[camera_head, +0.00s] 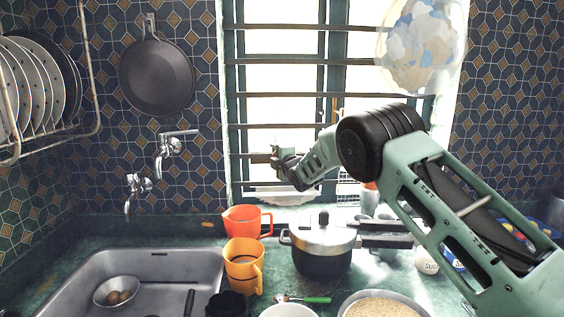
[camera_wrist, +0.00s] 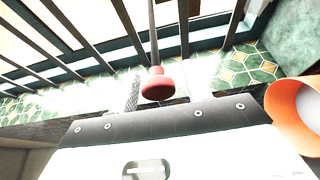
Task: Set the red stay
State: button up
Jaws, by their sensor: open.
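A red, flared knob (camera_wrist: 157,86) on the end of a thin rod shows in the wrist view, in front of the window bars; it appears to be the red stay. I cannot pick it out clearly in the head view. My gripper (camera_head: 279,156) is in front of the lower window bars in the head view, above the pot and the orange jug.
An orange jug (camera_head: 242,223) and an amber jug (camera_head: 244,266) stand on the green counter, beside a lidded pot (camera_head: 321,247). A sink (camera_head: 160,262) is at left. Window bars (camera_head: 290,62) stand behind my gripper. A pan (camera_head: 156,78) hangs on the wall.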

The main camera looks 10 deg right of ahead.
jog(key=b+v, duration=0.5)
jog(key=v, duration=1.2)
jog(key=shift+b, duration=0.4)
jog(key=shift+s, duration=0.15)
jog(key=s+a+f+m+g, duration=0.4)
jog(key=s+a+g, duration=0.15)
jog(key=s, duration=0.45)
jog(key=s+a+f+m+g, duration=0.4)
jog(key=s+a+f, duration=0.15)
jog(key=s, duration=0.45)
jog(key=s+f+m+g+h, duration=0.1)
jog(key=s+g, duration=0.3)
jog(key=s, duration=1)
jog(key=s+d+f+m+g+h, duration=0.1)
jog(key=s+f+m+g+h, duration=0.1)
jog(key=s, duration=1.3)
jog(key=shift+d+m+g, duration=0.3)
jog(key=shift+m+g, duration=0.6)
jog(key=shift+g, duration=0.15)
jog(key=shift+f, duration=0.15)
